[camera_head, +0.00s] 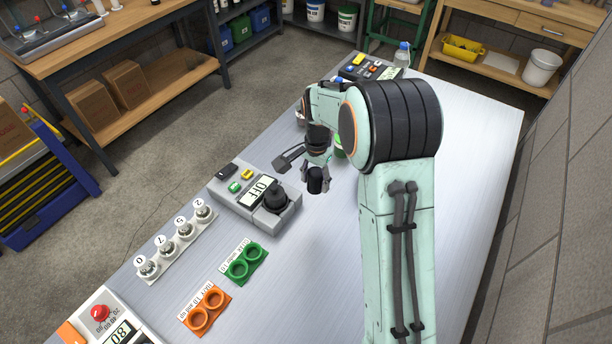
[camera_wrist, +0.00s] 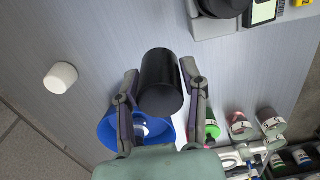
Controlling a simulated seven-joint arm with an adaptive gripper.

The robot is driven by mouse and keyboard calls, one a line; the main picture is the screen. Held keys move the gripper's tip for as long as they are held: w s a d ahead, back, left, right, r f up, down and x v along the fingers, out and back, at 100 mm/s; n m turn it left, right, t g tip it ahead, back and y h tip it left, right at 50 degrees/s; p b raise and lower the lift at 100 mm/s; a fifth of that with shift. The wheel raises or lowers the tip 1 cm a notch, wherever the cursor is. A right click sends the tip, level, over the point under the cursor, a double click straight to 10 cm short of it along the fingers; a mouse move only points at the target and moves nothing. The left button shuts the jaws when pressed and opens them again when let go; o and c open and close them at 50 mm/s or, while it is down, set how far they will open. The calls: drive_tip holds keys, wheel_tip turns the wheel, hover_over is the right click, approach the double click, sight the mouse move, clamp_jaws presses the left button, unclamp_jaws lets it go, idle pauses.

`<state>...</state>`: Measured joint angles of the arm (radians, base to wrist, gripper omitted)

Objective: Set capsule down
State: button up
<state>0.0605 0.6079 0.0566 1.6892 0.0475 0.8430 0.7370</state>
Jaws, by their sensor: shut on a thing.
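The capsule is a black cylinder (camera_head: 316,181), seen between my fingers near the middle of the head view. In the wrist view the black capsule (camera_wrist: 161,78) fills the gap between the two fingers, its round end towards the camera. My gripper (camera_head: 316,178) is shut on it and holds it roughly upright. It is to the right of the grey device with the OFF display (camera_head: 262,194). In the head view the capsule appears to be above the metal table (camera_head: 335,270), but the exact gap cannot be told.
A green two-ring holder (camera_head: 246,262) and an orange one (camera_head: 207,311) lie at front left. Several numbered pieces stand on a white strip (camera_head: 176,243). The wrist view shows a blue round container (camera_wrist: 112,130) behind my fingers and a white cap (camera_wrist: 60,77). The table's front middle is clear.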

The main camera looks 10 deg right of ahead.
drive_tip(key=w+f, duration=0.2)
drive_tip(key=w, duration=0.2)
drive_tip(key=w+f, duration=0.3)
drive_tip(key=w, duration=0.1)
drive_tip(key=w+f, duration=0.3)
drive_tip(key=shift+w+d+f, duration=0.2)
drive_tip(key=shift+w+f, duration=0.05)
drive_tip(key=shift+w, duration=0.15)
drive_tip(key=shift+w+f, duration=0.1)
drive_tip(key=shift+f, duration=0.1)
drive_tip(key=shift+w+f, duration=0.15)
drive_tip(key=shift+f, duration=0.75)
drive_tip(key=shift+w+f, duration=0.1)
drive_tip(key=shift+f, duration=0.8)
drive_tip(key=shift+f, duration=0.15)
drive_tip(key=o, duration=0.7)
drive_tip(key=shift+c, duration=0.2)
